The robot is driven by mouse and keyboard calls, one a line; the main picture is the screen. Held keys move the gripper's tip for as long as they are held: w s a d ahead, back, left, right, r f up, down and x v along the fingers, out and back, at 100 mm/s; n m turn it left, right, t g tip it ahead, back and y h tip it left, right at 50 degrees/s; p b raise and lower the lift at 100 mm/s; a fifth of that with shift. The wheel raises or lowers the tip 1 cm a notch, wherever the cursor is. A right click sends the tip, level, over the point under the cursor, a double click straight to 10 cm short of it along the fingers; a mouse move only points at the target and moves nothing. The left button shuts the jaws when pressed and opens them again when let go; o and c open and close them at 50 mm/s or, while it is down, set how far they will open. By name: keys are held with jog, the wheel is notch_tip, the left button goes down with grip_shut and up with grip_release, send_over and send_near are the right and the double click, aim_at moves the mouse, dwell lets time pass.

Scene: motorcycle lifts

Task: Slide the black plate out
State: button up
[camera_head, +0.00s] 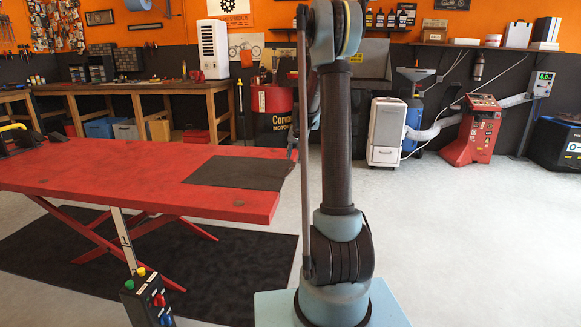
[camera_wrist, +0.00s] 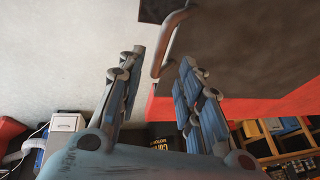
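The black plate (camera_head: 235,173) lies flat at the right end of the red lift table (camera_head: 110,180). In the wrist view the plate (camera_wrist: 245,50) fills the upper right, above a strip of the red table (camera_wrist: 270,106). A curved metal handle (camera_wrist: 168,42) stands out from the plate's edge. My gripper (camera_wrist: 162,58) is open, with one finger on each side of the handle in the picture. I cannot tell whether either finger touches it. In the head view the gripper is small at the table's right end and partly hidden by my arm.
A control box (camera_head: 148,297) with coloured buttons stands in front of the lift. A red-and-black drum (camera_head: 272,113) and wooden workbenches (camera_head: 145,92) are behind it. A white cabinet (camera_head: 386,131) and a red machine (camera_head: 472,130) stand at the right. The floor at right is clear.

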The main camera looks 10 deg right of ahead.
aim_at(293, 166)
jog(key=shift+x, duration=2.9)
